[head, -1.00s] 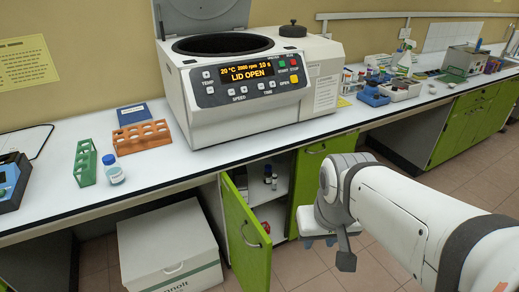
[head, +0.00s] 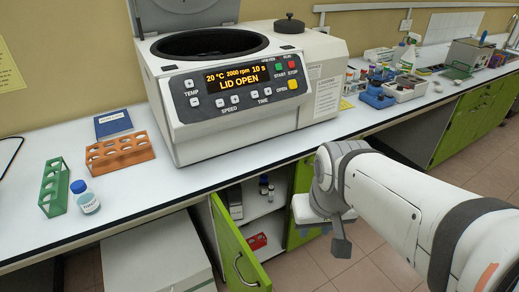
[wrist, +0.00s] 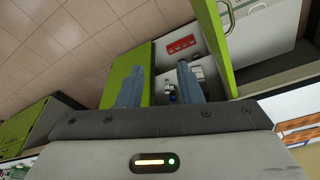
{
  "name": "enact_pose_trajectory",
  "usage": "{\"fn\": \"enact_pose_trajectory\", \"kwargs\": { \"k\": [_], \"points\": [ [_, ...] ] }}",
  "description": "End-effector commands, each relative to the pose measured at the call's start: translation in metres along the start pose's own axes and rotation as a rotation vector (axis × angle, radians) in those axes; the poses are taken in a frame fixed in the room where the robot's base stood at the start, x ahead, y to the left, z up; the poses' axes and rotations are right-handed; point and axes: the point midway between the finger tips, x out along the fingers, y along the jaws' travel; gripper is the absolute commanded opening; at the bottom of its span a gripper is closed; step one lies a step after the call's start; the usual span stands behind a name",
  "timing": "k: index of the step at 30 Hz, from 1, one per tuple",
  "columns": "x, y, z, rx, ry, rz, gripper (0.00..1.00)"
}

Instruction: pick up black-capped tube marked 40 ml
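I cannot make out a black-capped tube marked 40 ml; no such marking is legible. Small tubes with dark and coloured caps (head: 377,76) stand around a blue rack (head: 377,98) on the far right part of the bench. My gripper (wrist: 160,84) is open and empty in the wrist view, its two fingers apart in front of the open green cabinet. In the head view my gripper (head: 325,222) hangs in front of the bench edge, its fingers partly hidden by the wrist.
A centrifuge (head: 235,112) with its lid open stands on the bench. Left of it are an orange rack (head: 120,152), a green rack (head: 54,188) and a blue-capped bottle (head: 88,202). A green cabinet door (head: 238,245) stands open. A white box (head: 150,265) sits below.

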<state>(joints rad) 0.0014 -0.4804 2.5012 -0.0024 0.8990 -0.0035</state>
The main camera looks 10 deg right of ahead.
Motion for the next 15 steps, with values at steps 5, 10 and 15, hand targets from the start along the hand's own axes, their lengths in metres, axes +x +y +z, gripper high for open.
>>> {"fn": "enact_pose_trajectory", "kwargs": {
  "k": [5,10,15],
  "points": [
    [0.003,0.0,-0.001,0.001,0.0,0.001,0.33],
    [0.032,0.002,-0.017,0.014,0.015,0.015,0.33],
    [0.087,0.014,-0.054,0.037,0.052,0.043,0.33]
  ]
}}
